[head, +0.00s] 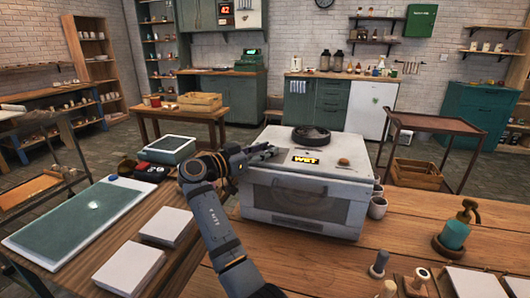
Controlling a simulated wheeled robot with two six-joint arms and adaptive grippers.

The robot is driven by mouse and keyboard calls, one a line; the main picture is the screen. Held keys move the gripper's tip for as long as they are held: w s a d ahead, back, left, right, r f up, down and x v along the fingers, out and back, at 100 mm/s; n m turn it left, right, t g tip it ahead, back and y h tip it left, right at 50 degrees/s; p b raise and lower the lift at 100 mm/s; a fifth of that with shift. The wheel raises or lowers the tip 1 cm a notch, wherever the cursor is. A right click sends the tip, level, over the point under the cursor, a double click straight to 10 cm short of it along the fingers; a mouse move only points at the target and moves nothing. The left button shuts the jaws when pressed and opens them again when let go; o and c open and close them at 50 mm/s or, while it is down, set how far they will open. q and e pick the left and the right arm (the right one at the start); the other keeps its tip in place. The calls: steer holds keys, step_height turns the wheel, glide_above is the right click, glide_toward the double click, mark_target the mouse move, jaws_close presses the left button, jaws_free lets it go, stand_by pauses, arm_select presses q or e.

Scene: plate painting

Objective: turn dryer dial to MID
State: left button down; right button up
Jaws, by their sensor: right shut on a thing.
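The dryer (305,205) is a white box on the wooden table, with a dark round vent (311,135) on top. Its lit display (306,160) reads "WET". A small brown knob (343,162) sits to the right of the display. My right gripper (272,153) is at the dryer's top left, just left of the display, shut on what seems to be the dial. The dial is hidden by the fingers, so its setting cannot be seen. My left gripper is not in view.
White square slabs (130,266) and a green-topped board (80,225) lie on the left table. Cups (378,205) stand right of the dryer. A soap pump (455,232) and stamps (379,264) stand on the right table. Bare wood lies in front of the dryer.

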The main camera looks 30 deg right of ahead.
mark_target(265, 148)
steer(key=o, duration=1.2)
steer(key=shift+c, duration=0.2)
step_height(265, 148, up, 10)
